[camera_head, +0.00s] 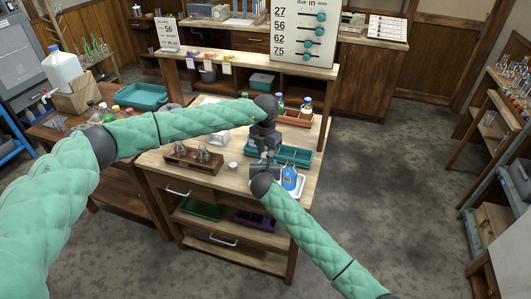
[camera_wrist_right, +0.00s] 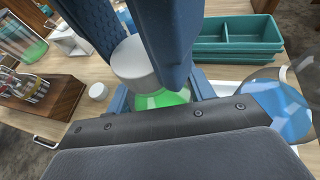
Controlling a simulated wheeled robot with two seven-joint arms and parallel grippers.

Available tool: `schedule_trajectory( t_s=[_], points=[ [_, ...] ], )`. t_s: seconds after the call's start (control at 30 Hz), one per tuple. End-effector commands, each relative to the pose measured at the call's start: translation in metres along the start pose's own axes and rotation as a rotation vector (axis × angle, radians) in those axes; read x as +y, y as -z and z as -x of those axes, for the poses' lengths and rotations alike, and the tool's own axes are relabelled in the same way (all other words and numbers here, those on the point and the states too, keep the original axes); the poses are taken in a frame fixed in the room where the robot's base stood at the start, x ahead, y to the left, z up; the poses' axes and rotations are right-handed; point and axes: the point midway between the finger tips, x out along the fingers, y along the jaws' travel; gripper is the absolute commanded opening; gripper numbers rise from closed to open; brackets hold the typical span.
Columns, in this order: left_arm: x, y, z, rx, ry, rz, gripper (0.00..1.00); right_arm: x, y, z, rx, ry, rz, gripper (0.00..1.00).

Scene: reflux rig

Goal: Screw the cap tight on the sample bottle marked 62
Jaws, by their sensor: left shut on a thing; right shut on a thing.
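A bottle with green liquid (camera_wrist_right: 160,99) stands between the fingers of my right gripper (camera_wrist_right: 163,92), which is shut on its body. A white cap (camera_wrist_right: 134,62) sits at the bottle's top. My left gripper (camera_head: 267,148) comes from above, and its blue fingers are shut on the cap's sides. In the head view the two grippers meet over the table and largely hide the bottle. No number on the bottle can be read, and I cannot tell how tight the cap is.
A loose white cap (camera_wrist_right: 98,91) lies on the table. A blue-liquid flask (camera_head: 289,177) stands close right of my right gripper. A teal divided tray (camera_wrist_right: 236,34) is behind. A wooden rack with glassware (camera_head: 181,158) stands left. A board (camera_head: 305,28) lists 27, 56, 62, 75.

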Motion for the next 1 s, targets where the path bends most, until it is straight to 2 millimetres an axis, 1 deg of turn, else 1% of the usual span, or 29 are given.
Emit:
schedule_trajectory(
  t_s=[0.3,0.33,0.4,0.43,0.77,0.87,1.0],
  points=[
    [0.002,0.0,0.0,0.0,-0.002,-0.012,0.02,0.0,0.0,0.0,0.0,0.001,0.0,0.0],
    [0.002,0.0,0.0,0.0,-0.002,-0.012,0.33,0.0,0.0,0.0,0.0,0.001,0.0,0.0],
    [0.002,0.0,0.0,0.0,-0.002,-0.012,0.47,0.0,0.0,0.0,0.0,0.001,0.0,0.0],
    [0.001,0.0,0.0,0.0,-0.001,-0.012,0.51,0.0,0.0,0.0,0.0,0.001,0.0,0.0],
    [0.001,0.0,0.002,-0.001,-0.001,-0.012,0.51,0.0,0.0,0.0,0.0,0.0,0.0,0.0],
    [0.001,0.0,0.009,-0.001,-0.001,-0.012,0.51,0.0,0.0,0.0,0.0,0.0,0.0,0.0],
    [0.001,0.0,0.024,0.0,-0.001,-0.012,0.51,0.0,0.0,0.0,0.0,0.0,0.0,0.0]
  ],
)
